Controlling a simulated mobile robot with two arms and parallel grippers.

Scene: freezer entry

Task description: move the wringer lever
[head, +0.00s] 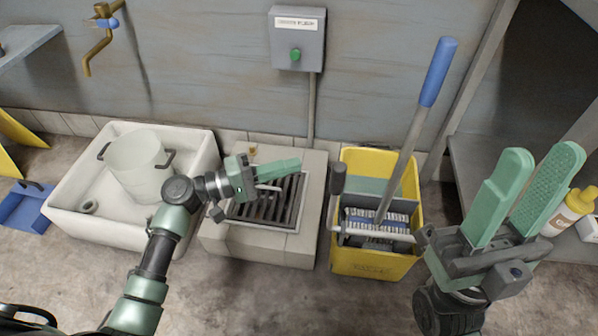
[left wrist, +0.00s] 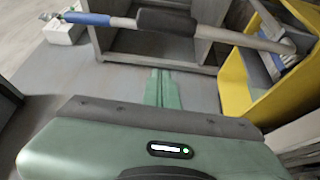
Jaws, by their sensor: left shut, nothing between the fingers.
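The wringer lever, a grey bar with a dark cylindrical grip (head: 338,178), stands up at the left side of the yellow mop bucket (head: 375,262). In the left wrist view the dark grip (left wrist: 166,20) crosses the top, and the bucket (left wrist: 248,85) is at the right. My left gripper (head: 299,164) is shut and empty over the floor grate, its fingertips pointing right, a little left of the grip and apart from it. Its closed fingers show in the left wrist view (left wrist: 162,74). My right gripper (head: 538,150) is open and empty right of the bucket.
A blue-handled pole (head: 437,75) leans up from the bucket. A grated concrete block (head: 265,247) lies left of it; a white basin (head: 205,155) with a translucent pot (head: 137,160) stands further left. A green-button box (head: 297,40) is on the wall. A bottle (head: 573,208) sits far right.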

